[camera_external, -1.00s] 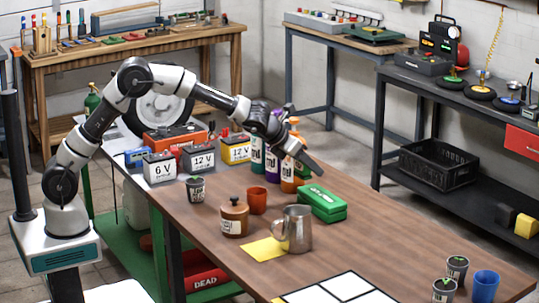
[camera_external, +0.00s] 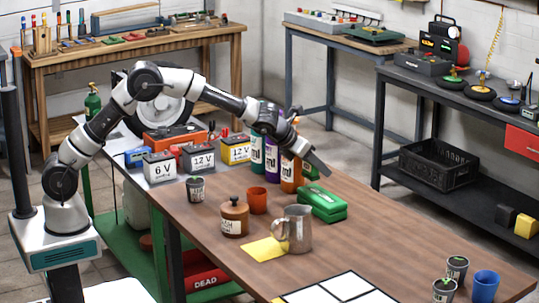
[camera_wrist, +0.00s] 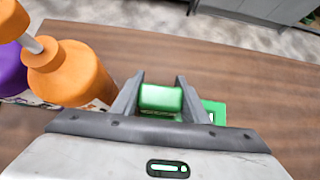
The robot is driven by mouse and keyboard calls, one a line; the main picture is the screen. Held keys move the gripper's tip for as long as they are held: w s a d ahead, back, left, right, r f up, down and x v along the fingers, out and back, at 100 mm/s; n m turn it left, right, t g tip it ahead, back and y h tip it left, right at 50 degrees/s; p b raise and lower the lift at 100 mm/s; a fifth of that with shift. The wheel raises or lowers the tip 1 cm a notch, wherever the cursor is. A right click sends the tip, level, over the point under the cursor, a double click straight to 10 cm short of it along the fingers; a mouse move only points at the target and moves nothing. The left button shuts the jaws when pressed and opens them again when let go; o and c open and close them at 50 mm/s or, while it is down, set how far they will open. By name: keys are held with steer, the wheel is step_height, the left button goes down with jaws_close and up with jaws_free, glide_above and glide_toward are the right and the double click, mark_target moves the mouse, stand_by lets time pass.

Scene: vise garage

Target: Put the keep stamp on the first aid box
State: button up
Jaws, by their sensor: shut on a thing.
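My gripper (camera_wrist: 160,88) is shut on a green block, which I take to be the keep stamp (camera_wrist: 160,99); no label is readable. In the external view my gripper (camera_external: 322,171) is over the far side of the brown table, beside the orange bottle, with a bit of green showing by it. The green first aid box (camera_external: 322,203) lies on the table just below and in front of my gripper, apart from it. In the wrist view a brighter green patch with white shows behind the right finger; I cannot tell which thing it belongs to.
The orange bottle (camera_external: 290,172) stands close to the left of my gripper, with the purple bottle (camera_external: 272,157) beside it. A metal mug (camera_external: 296,228), an orange cup (camera_external: 257,201) and a brown jar (camera_external: 234,217) stand in front.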

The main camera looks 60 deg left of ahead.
mark_target(316, 186)
steer(key=shift+f+b, duration=0.45)
steer(key=shift+f, duration=1)
steer(key=shift+f, duration=0.1)
steer(key=shift+f, duration=0.1)
steer(key=o, duration=1.2)
steer(key=shift+c, duration=0.2)
